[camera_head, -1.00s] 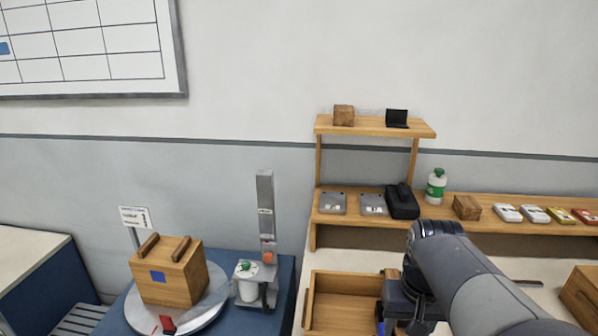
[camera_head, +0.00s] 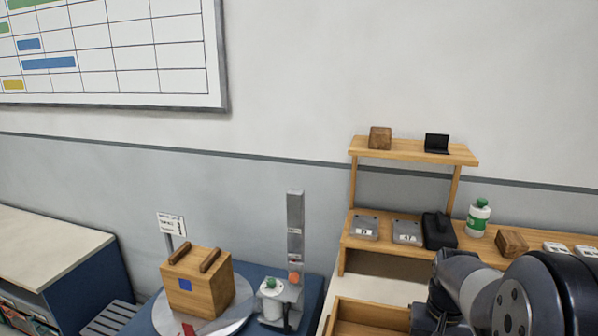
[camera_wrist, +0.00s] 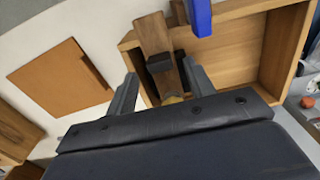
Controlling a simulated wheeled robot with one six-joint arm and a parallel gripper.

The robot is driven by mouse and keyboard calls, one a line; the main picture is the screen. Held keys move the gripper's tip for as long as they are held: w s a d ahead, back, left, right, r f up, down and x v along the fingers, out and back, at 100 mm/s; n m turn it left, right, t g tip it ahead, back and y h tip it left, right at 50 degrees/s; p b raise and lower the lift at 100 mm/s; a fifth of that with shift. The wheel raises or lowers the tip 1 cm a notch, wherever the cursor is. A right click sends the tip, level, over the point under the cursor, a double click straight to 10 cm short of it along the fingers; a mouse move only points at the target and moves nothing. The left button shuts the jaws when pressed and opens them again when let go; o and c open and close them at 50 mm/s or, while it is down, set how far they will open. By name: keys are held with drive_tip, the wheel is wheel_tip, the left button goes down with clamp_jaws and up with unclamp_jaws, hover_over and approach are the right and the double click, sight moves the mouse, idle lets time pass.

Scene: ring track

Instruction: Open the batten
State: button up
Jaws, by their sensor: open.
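In the wrist view a wooden bar (camera_wrist: 153,34), likely the batten, runs across the left rim of an open wooden tray (camera_wrist: 235,62). A dark block (camera_wrist: 160,64) is on or beside the bar, and a blue piece (camera_wrist: 198,16) stands next to it. My gripper (camera_wrist: 160,88) is open, with one finger on each side of the bar's near end in the picture. I cannot tell whether the fingers touch it. In the head view the tray (camera_head: 368,312) is at the bottom, partly cut off, and my arm hides the bar and the gripper.
A wooden shelf (camera_head: 415,152) with grey boxes and a green-and-white bottle (camera_head: 478,217) stands behind the tray. To the left are a wooden box (camera_head: 198,285) on a round plate and a grey post (camera_head: 296,230). An orange-brown panel (camera_wrist: 62,70) lies beside the tray.

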drive_tip(key=shift+f, duration=0.5)
